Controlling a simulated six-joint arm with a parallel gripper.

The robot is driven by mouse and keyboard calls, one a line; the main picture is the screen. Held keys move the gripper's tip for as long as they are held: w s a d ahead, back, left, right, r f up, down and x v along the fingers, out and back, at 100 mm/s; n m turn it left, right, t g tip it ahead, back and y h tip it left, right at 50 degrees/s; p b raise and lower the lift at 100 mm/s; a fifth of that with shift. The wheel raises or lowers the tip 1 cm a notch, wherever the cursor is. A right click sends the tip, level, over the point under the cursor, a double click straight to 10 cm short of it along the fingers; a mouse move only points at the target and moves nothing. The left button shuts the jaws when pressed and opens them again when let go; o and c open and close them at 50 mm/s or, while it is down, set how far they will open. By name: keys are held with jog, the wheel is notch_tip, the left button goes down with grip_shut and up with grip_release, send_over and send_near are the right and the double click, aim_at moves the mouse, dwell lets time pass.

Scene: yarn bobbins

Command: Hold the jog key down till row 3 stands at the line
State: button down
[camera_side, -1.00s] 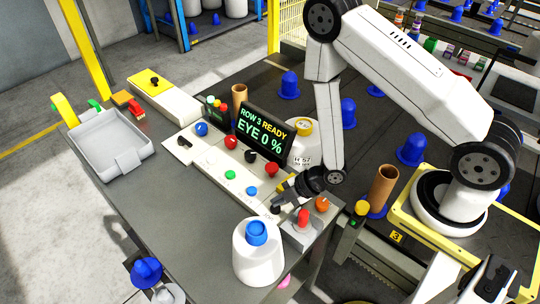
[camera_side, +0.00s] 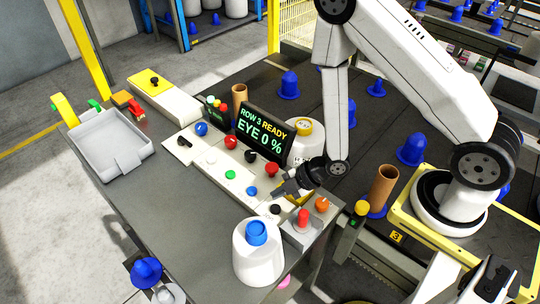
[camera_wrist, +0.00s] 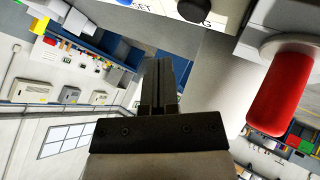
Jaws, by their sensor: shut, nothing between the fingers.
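A black key (camera_side: 276,209) sits at the near right end of the white control panel (camera_side: 212,160). In the wrist view the black key (camera_wrist: 195,10) is cut by the top edge, beside lettering of which a G shows; I take it as the jog key. My gripper (camera_side: 280,190) is shut and empty, apart from the key and above the panel behind it. In the wrist view the closed fingers (camera_wrist: 160,85) point up the picture, below the key. The dark screen (camera_side: 263,133) reads "ROW 3 READY" and "EYE 0 %". I cannot make out a line mark.
A red plunger (camera_side: 303,217) on a grey box and an orange knob (camera_side: 322,204) stand close right of the key. A white cone (camera_side: 258,262) with a blue top stands in front. A blue button (camera_side: 251,190) is to the left.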

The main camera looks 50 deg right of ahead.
jog(key=shift+r, duration=1)
jog(key=w+d+r+m+g+h, duration=0.1)
jog(key=w+d+r+m+h, duration=0.1)
jog(key=d+r+m+h, duration=0.45)
jog(key=s+d+r+m+g, duration=0.2)
jog(key=s+r+m, duration=0.4)
jog(key=r+m, duration=0.3)
jog(key=shift+s+d+r+m+g, duration=0.2)
jog(key=shift+r+m+g, duration=0.3)
jog(key=shift+m, duration=0.45)
